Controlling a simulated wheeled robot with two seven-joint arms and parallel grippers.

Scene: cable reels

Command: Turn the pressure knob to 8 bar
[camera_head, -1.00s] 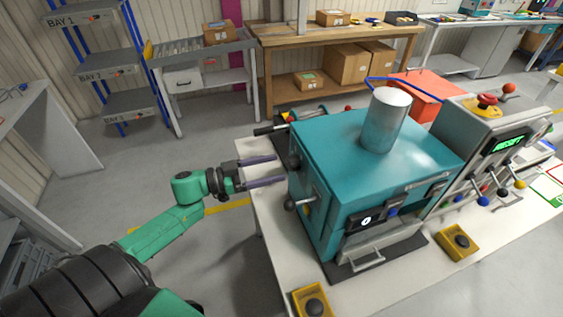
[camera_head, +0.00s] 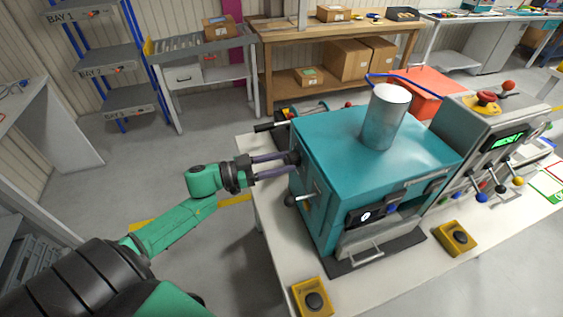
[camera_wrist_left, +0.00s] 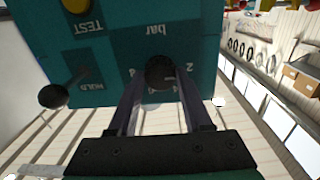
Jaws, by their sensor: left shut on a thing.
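The pressure knob (camera_wrist_left: 160,72) is a dark round knob on the teal side panel, below the word "bar" in the left wrist view. That view is upside down, and the numbers around the knob are partly hidden. My left gripper (camera_head: 291,164) is shut on the knob, one finger on each side of it. In the head view the knob (camera_head: 295,157) sits on the left face of the teal machine (camera_head: 335,150), near its top. The knob's pointer and setting cannot be read. My right gripper is not in view.
A black ball-ended lever (camera_head: 291,200) beside the label "HOLD" and a yellow "TEST" button (camera_wrist_left: 76,5) share the panel. A metal cylinder (camera_head: 385,118) stands on the machine. A yellow button box (camera_head: 312,299) sits on the white table (camera_head: 262,215).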

